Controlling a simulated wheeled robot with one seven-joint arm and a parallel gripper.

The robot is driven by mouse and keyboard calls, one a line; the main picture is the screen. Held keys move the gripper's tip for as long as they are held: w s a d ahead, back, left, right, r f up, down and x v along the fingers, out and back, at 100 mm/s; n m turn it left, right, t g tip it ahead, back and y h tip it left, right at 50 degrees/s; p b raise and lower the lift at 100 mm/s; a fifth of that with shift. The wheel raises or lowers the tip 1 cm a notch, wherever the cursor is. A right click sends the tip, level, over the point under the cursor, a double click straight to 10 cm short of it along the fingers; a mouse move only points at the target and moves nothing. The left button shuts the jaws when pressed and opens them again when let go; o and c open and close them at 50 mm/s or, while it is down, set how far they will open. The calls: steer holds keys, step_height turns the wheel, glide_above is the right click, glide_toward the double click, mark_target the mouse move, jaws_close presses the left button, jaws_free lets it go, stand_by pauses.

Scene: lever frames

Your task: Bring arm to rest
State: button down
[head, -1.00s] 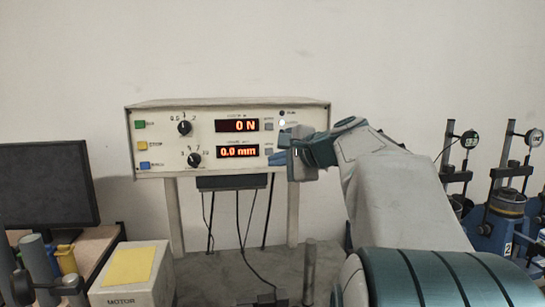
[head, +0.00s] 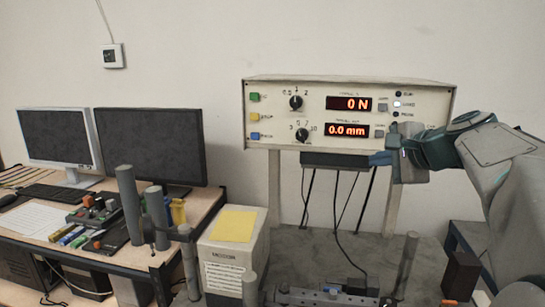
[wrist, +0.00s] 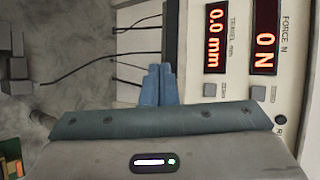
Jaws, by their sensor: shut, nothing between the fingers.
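My arm comes in from the right in the head view. My gripper (head: 381,158) is in front of the lower right corner of a white control box (head: 318,104). Its blue fingers are shut with nothing between them, and the wrist view shows the two fingers (wrist: 157,86) side by side. The box's red displays read 0 N (head: 350,104) and 0.0 mm (head: 347,131). In the wrist view the box front (wrist: 205,70) lies beyond the fingertips; I cannot tell whether they touch it.
The box stands on posts above a grey bench (head: 310,245). A beige motor box (head: 234,252) with a yellow note stands left of it. A desk with two monitors (head: 150,145) is further left. Cables (head: 335,205) hang below the box.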

steer(key=s+a+f+n+g, duration=0.2)
steer(key=s+a+f+n, duration=0.2)
steer(key=f, duration=0.3)
steer(key=s+a+f+n+g+h, duration=0.1)
steer(key=s+a+f+n+g, duration=0.2)
steer(key=s+f, duration=0.3)
steer(key=s+a+f+n+g, duration=0.2)
steer(key=s+a+f+n, duration=0.2)
steer(key=f, duration=0.3)
steer(key=shift+s+a+f+n+g+h, duration=0.15)
steer(key=shift+s+a+f+h, duration=0.05)
steer(key=shift+s+a, duration=0.25)
steer(key=shift+s+a+f+n+g+h, duration=0.15)
steer(key=shift+s+a+f+h, duration=0.05)
steer(key=shift+s+a, duration=0.25)
steer(key=s+f+n+g+h, duration=0.1)
steer(key=s+f+n+h, duration=0.1)
steer(key=s+f+n, duration=0.2)
step_height(320, 180, down, 2)
steer(key=s, duration=0.2)
steer(key=shift+s+n+g, duration=0.3)
steer(key=shift+s+n, duration=0.1)
